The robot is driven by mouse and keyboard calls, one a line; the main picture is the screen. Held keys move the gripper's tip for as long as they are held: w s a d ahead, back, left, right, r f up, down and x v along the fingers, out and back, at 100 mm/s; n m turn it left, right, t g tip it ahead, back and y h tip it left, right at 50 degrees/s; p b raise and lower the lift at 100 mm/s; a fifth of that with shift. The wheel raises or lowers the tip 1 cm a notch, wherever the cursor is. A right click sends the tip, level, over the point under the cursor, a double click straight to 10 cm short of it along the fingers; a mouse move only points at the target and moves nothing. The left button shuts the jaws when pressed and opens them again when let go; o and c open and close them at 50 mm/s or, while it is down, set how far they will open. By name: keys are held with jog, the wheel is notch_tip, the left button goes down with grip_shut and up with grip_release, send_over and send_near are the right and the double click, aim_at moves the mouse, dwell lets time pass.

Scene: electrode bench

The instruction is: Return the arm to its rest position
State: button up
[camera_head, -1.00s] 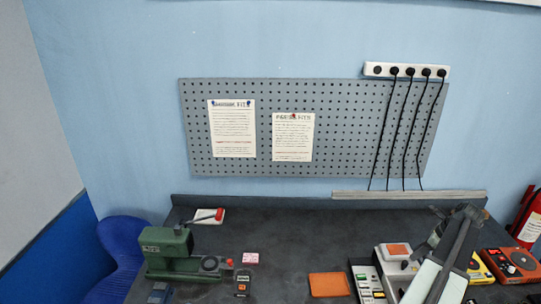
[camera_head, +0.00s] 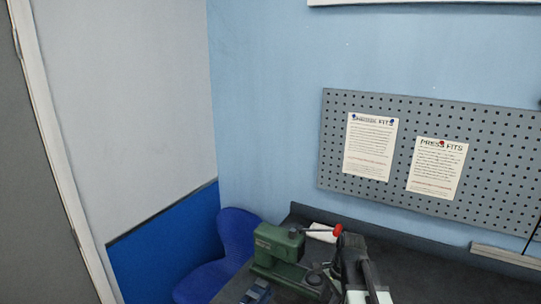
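My arm rises from the bottom edge, right of centre, with a white link low in the picture and dark parts above it. My gripper (camera_head: 351,257) is small and dark at the upper end of the arm, over the bench and just right of the green press (camera_head: 279,245). Its fingers blend into the arm, so I cannot make out whether they are open or shut. I see nothing held in it. The arm hides part of the bench behind it.
A red-tipped tool (camera_head: 337,230) lies behind the press, partly on a white pad (camera_head: 321,236). A blue chair (camera_head: 238,237) stands left of the dark bench (camera_head: 415,262). A pegboard (camera_head: 490,150) with two notices hangs on the wall. The bench right of my arm looks clear.

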jog(key=s+a+n, duration=0.1)
jog(key=s+n, duration=0.1)
jog(key=n, duration=0.2)
jog(key=s+a+f+n+h, duration=0.1)
jog(key=s+n, duration=0.1)
jog(key=n, duration=0.3)
jog(key=s+a+n+h, duration=0.1)
jog(key=s+n, duration=0.1)
jog(key=n, duration=0.2)
jog(key=shift+a+f, duration=0.15)
jog(key=shift+a, duration=0.25)
